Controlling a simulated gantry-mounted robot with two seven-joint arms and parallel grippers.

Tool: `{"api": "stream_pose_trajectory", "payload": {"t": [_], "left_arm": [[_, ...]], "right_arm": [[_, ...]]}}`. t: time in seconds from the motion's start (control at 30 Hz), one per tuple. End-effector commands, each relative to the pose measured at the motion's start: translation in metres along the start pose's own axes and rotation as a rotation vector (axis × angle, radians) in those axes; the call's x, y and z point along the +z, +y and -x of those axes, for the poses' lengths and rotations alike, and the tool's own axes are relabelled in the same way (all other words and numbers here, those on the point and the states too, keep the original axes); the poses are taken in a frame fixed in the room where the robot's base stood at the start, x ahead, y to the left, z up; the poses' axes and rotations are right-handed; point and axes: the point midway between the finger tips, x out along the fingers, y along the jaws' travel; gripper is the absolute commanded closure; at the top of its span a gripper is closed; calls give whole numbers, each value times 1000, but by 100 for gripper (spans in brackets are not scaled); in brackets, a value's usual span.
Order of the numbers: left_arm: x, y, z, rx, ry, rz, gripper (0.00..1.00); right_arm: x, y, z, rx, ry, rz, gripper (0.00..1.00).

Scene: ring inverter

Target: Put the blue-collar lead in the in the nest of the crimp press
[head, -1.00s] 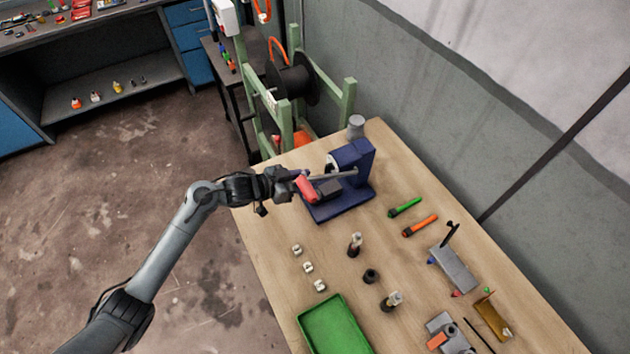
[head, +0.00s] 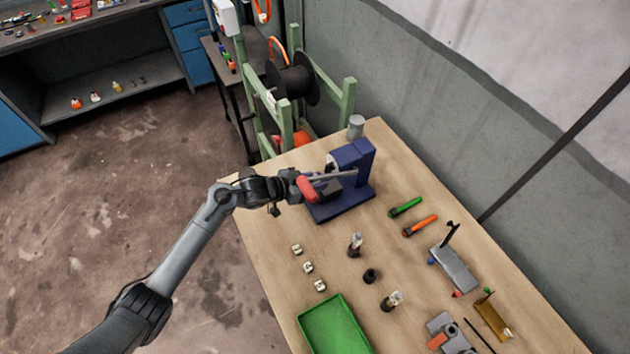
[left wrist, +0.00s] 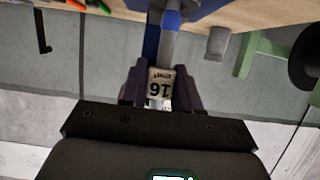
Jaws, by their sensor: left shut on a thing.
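The blue crimp press (head: 358,165) stands near the far end of the wooden table, with a grey lever ending in a red grip (head: 306,188). My left gripper (head: 297,181) is at the press's left side, close to the red grip. In the left wrist view, its fingers are shut on a white piece printed "16", which I take to be the lead (left wrist: 160,84). Its blue collar is not clear to see. Blue and grey parts of the press show just beyond the fingers. The nest is hidden in both views. My right gripper is not in view.
Two dark holders with white-topped pieces (head: 355,243) (head: 392,300) and an empty-looking dark holder (head: 370,275) stand mid-table. Several white blocks (head: 308,267), a green tray (head: 333,328) and green and orange tools (head: 405,207) lie around. A grey cylinder (head: 355,127) stands behind the press.

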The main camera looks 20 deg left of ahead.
Motion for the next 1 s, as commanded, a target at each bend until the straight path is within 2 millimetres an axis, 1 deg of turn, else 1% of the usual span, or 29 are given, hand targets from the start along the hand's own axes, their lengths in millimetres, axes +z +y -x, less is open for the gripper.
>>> {"api": "stream_pose_trajectory", "payload": {"t": [0.13, 0.17, 0.3, 0.33, 0.63, 0.73, 0.87, 1.0], "left_arm": [[4, 0, -1, 0, 0, 0, 100], [4, 0, -1, 0, 0, 0, 67], [3, 0, -1, 0, 0, 0, 45], [3, 0, -1, 0, 0, 0, 43], [2, 0, 0, 0, 0, 0, 43], [0, 0, 3, -1, -1, 0, 43], [0, -1, 18, -2, -1, -1, 43], [1, -1, 43, -1, -2, -2, 43]], "right_arm": [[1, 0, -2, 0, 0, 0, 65], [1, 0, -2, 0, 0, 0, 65], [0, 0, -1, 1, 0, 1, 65], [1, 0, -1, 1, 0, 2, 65], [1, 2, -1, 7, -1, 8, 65], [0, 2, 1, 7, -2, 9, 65], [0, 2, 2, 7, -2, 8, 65], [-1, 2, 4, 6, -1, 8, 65]]}}
